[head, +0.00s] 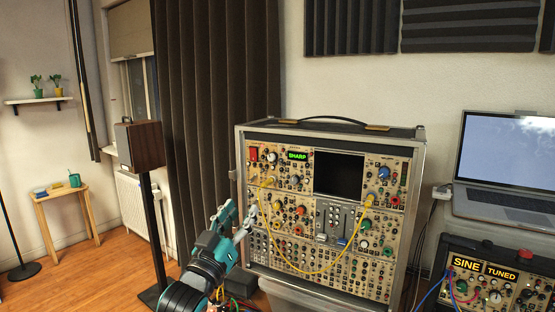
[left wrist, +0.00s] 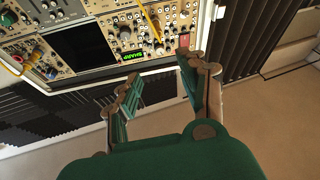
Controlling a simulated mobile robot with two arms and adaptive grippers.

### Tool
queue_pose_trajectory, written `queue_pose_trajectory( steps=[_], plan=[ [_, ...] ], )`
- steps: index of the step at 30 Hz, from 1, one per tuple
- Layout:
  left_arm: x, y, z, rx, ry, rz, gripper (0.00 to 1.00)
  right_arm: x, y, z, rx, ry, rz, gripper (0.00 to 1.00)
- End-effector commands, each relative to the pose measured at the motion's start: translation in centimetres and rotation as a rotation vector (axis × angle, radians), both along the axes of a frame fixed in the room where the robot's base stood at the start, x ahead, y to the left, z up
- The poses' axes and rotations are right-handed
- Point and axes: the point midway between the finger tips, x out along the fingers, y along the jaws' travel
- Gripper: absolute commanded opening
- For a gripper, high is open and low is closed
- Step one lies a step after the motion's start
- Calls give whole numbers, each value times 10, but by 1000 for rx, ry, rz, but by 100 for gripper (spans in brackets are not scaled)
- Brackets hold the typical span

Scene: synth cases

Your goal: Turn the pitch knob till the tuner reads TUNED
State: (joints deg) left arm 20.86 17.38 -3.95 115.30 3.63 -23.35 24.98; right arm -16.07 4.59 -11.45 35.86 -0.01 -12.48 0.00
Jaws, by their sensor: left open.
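The rack synth (head: 320,215) stands upright in a silver-edged case. Its small green display (head: 297,156) reads SHARP, and it shows upside down in the left wrist view (left wrist: 131,55). A pale knob (head: 272,157) sits between that display and a red square; it also shows in the left wrist view (left wrist: 159,48). No knob label is legible, so I cannot tell which is the pitch knob. My left gripper (head: 240,212) is open in front of the rack's left side, below the display. In the left wrist view its fingers (left wrist: 161,72) are apart with nothing between them. My right gripper is not in view.
Yellow patch cables (head: 300,272) hang across the rack's front. A speaker on a stand (head: 140,145) is at left.

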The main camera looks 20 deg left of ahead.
Motion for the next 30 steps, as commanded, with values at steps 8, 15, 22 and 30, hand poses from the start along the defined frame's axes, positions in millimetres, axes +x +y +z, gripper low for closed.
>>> queue_pose_trajectory(
  steps=[8, 15, 22, 30],
  plan=[
    [20, -7, 23, -21, -22, -12, 43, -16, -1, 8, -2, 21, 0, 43],
    [68, -12, 43, -20, -20, -11, 43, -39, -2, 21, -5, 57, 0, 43],
    [114, -18, 60, -19, -19, -10, 43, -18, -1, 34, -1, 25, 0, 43],
    [148, -21, 72, -19, -18, -10, 43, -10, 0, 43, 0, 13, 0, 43]
  ],
)
